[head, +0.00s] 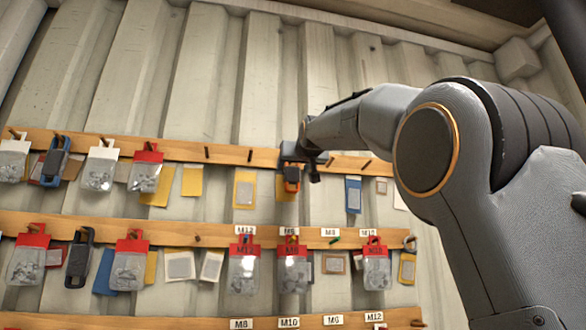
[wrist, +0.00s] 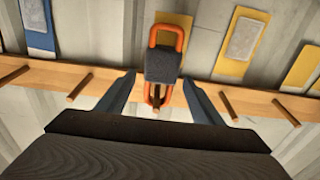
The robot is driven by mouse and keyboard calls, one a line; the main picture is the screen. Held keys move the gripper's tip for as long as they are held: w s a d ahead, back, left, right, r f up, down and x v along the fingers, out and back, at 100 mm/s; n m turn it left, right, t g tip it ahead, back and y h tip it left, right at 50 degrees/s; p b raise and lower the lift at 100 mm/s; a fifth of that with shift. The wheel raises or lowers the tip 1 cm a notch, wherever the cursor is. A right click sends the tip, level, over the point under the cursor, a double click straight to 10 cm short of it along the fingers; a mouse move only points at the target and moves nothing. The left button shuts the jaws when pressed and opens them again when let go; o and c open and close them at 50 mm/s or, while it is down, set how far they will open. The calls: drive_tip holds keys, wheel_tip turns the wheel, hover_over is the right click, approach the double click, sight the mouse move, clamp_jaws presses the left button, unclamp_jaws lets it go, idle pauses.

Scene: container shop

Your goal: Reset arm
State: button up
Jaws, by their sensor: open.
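My gripper (head: 301,160) is at the upper wooden rail in the head view, at the end of my outstretched arm. In the wrist view my gripper (wrist: 160,92) is open, with one finger on each side of an orange link-shaped item with a dark middle (wrist: 163,66). The item appears to hang on a peg of the rail; it also shows below my gripper in the head view (head: 291,180). I see gaps between the fingers and the item in the wrist view. My gripper partly hides the item's peg in the head view.
The upper rail (head: 228,153) has bare pegs beside my gripper. Bagged parts with red tags, such as one bag (head: 145,176), hang to the left. A lower rail (head: 190,228) carries more bags and labels. The corrugated wall (head: 200,80) above is clear.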

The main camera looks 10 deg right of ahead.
drive_tip(key=s+b, duration=0.4)
drive_tip(key=s, duration=0.3)
drive_tip(key=shift+s+f, duration=0.15)
drive_tip(key=shift+s, duration=0.05)
drive_tip(key=shift+a, duration=0.1)
